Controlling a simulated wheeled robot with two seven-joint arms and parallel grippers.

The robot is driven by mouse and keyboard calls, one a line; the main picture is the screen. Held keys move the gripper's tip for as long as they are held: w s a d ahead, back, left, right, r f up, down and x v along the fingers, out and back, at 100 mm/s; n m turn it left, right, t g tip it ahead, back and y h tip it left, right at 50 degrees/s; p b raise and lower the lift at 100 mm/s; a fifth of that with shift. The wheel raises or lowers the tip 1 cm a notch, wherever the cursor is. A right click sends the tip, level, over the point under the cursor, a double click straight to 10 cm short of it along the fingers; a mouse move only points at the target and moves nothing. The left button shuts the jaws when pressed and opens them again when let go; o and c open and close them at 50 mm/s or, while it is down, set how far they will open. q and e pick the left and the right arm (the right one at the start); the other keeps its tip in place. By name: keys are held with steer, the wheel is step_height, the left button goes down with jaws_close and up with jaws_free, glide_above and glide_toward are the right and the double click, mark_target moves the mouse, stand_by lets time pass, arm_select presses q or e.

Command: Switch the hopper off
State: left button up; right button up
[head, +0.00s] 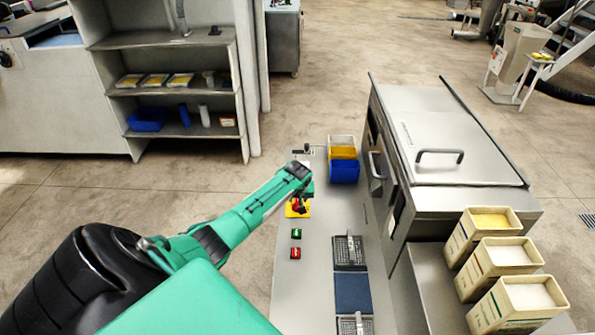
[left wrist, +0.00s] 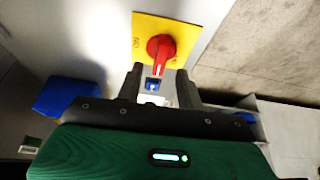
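A red rotary switch knob (left wrist: 160,50) sits on a yellow plate (left wrist: 187,30) in the left wrist view. Dark lettering that looks like "ON" is on the plate left of the knob. The knob's grip points towards my gripper. In the head view the yellow plate (head: 289,212) and red knob (head: 297,207) lie on the grey panel, partly hidden by my left gripper (head: 303,196). In the left wrist view my left gripper (left wrist: 162,76) is open, with a finger on either side below the knob. It appears not to hold the knob. My right gripper is not in view.
A green button (head: 296,234) and a red button (head: 295,253) are on the panel nearer me. Blue and yellow bins (head: 344,172) stand behind, to the right. A steel machine with a handled lid (head: 450,135) stands right, near several cream containers (head: 497,251).

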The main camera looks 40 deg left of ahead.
arm_select(q)
steer(key=b+v, duration=0.1)
steer(key=v, duration=0.9)
steer(key=shift+s, duration=0.1)
stand_by(0.6)
